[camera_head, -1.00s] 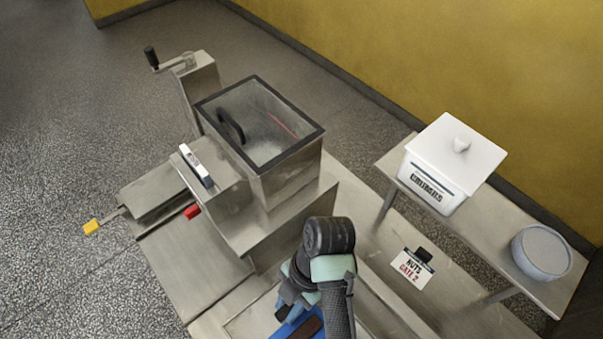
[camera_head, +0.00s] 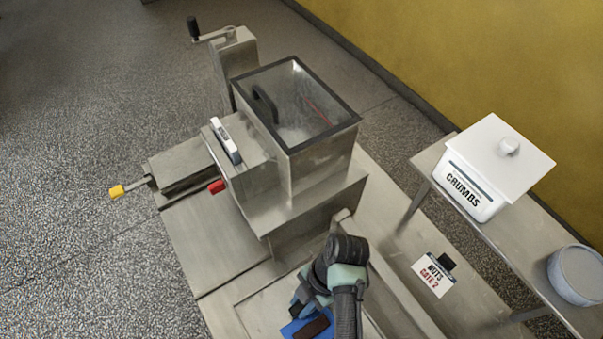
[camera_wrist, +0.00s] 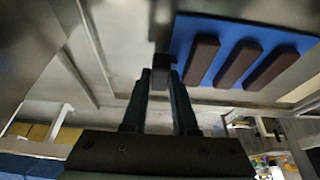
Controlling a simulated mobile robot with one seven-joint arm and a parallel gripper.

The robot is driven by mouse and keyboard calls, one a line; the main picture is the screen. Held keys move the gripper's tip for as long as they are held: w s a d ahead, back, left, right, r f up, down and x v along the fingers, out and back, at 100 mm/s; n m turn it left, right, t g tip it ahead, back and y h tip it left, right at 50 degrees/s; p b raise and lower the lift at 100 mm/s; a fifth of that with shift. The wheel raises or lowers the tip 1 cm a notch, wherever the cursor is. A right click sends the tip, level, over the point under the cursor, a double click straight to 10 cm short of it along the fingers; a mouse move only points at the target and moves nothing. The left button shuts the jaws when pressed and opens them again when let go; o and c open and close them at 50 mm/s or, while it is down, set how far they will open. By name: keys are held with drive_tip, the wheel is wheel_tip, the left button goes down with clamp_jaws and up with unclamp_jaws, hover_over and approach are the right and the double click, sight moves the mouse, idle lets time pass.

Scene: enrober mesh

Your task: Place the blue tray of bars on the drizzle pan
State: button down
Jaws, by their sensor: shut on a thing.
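The blue tray (camera_head: 289,331) is partly in the head view at the bottom, with a dark brown bar on it. In the wrist view the blue tray (camera_wrist: 224,85) shows several dark brown bars in a row. My gripper (camera_wrist: 160,76) is shut on a small dark block at the tray's edge, which looks like its handle. My arm hides much of the tray in the head view. A shallow metal pan (camera_head: 250,316), seemingly the drizzle pan, lies under and left of the tray. I cannot tell whether the tray touches it.
A steel machine with a glass-topped hopper (camera_head: 297,105) stands behind my gripper. A red knob (camera_head: 217,187) and a yellow-ended handle (camera_head: 117,191) stick out. At right, a shelf holds a white CRUMBS box (camera_head: 490,165) and a round tub (camera_head: 577,275).

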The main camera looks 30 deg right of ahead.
drive_tip(key=c, duration=0.7)
unclamp_jaws()
drive_tip(key=shift+p+v, duration=2.3)
drive_tip(key=shift+v, duration=3.75)
